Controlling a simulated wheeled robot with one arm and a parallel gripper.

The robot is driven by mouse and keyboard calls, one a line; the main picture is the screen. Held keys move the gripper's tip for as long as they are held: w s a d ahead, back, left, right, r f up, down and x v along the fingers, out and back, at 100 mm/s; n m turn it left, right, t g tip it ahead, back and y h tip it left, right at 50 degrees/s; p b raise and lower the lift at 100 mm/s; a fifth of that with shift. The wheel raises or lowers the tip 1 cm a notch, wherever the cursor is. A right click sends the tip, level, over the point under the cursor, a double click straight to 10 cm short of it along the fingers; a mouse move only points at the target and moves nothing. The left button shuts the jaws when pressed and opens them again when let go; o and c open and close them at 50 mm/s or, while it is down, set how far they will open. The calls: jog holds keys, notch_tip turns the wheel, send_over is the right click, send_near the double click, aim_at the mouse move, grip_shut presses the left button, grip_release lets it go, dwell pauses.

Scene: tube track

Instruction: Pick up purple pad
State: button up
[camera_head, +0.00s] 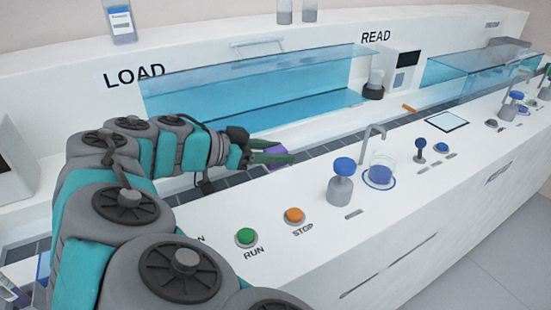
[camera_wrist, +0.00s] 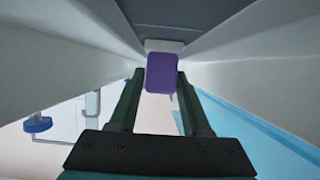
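The purple pad (camera_wrist: 161,73) is a small rounded block just beyond and between my fingertips in the wrist view, in front of a pale block. In the head view only part of the purple pad (camera_head: 279,150) shows, between the green fingers of my gripper (camera_head: 290,156). My gripper (camera_wrist: 161,75) also shows in the wrist view with its two fingers apart, one on each side of the pad. A thin gap shows on the left side of the pad; I cannot tell whether the right finger touches it.
A dark tiled track (camera_head: 318,152) runs under my gripper in a channel between the blue glass case (camera_head: 260,90) and the white front counter. The counter carries a green button (camera_head: 246,237), an orange button (camera_head: 294,215), a blue-topped dispenser (camera_head: 342,182) and a glass beaker (camera_head: 381,171).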

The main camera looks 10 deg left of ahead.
grip_shut()
dwell(0.4)
